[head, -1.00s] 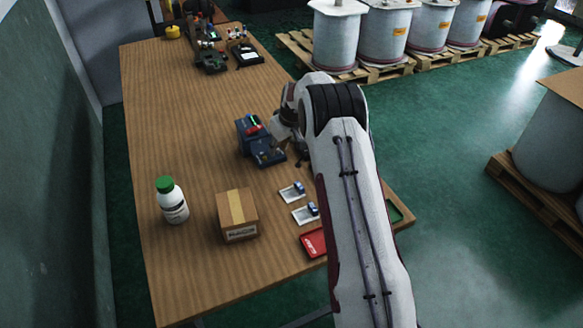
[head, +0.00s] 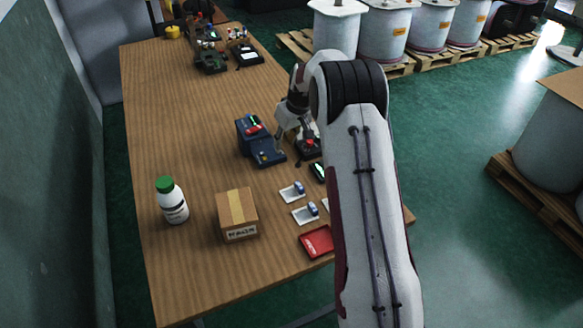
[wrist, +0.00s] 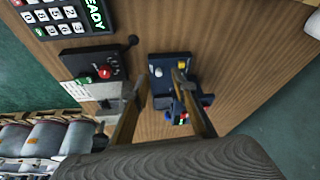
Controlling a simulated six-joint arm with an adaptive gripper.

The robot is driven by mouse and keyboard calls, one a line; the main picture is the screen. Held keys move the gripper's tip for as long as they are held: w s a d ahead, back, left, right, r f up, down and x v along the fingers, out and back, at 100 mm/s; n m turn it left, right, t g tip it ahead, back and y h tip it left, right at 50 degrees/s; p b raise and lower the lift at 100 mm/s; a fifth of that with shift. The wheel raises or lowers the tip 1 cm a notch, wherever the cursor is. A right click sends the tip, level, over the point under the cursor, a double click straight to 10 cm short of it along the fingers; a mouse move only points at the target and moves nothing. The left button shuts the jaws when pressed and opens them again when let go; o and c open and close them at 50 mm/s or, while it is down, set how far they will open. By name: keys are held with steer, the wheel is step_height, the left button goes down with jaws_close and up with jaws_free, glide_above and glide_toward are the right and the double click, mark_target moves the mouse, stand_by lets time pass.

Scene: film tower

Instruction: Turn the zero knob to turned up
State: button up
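My gripper (head: 298,146) is just right of the instrument in the head view. In the wrist view my gripper (wrist: 160,92) is open and empty, its fingers apart, with the instrument beyond them.
A black box with a red knob (wrist: 105,72) and a lever is close by. A keypad device (wrist: 62,18) reading "READY" lies beyond it. A carton (head: 238,215), a white bottle (head: 172,203) and a red tray (head: 317,242) stand nearer. The table's left middle is clear.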

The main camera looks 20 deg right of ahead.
steer(key=s+a+r+m+g, duration=0.1)
steer(key=s+a+r, duration=0.2)
steer(key=s, duration=0.7)
steer(key=s+a+r+m+g, duration=0.1)
steer(key=s+a+r, duration=0.3)
steer(key=s, duration=0.6)
steer(key=shift+s+a+r+m, duration=0.2)
steer(key=shift+r+m, duration=0.5)
steer(key=shift+r, duration=0.45)
